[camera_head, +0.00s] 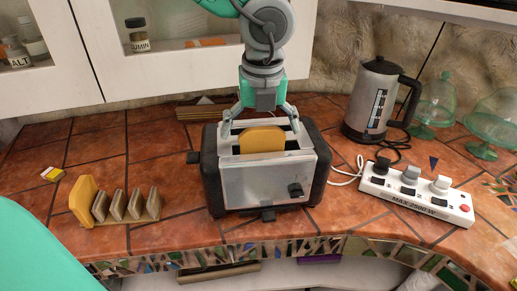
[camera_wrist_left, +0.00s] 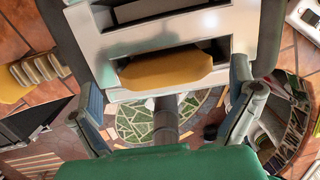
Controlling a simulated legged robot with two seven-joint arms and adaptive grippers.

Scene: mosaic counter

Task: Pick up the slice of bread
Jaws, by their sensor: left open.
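A yellow-brown slice of bread (camera_head: 262,140) stands in a slot of the grey and black toaster (camera_head: 262,187), with its top edge showing above the slot. Its lower part is hidden inside the toaster. My left gripper (camera_head: 261,116) is open and points down just above the toaster, with one finger on each side of the slice. In the left wrist view the slice (camera_wrist_left: 165,70) lies between the spread fingers of my left gripper (camera_wrist_left: 166,88), and neither finger is closed on it. Another bread slice (camera_head: 83,201) stands in the toast rack (camera_head: 148,214) at left. My right gripper is not in view.
A kettle (camera_head: 373,98) stands at the back right, with green glass domes (camera_head: 435,98) beside it. A white power strip (camera_head: 415,194) with plugs lies right of the toaster. White cabinets (camera_head: 170,68) hang behind. The tiled counter is clear between rack and toaster.

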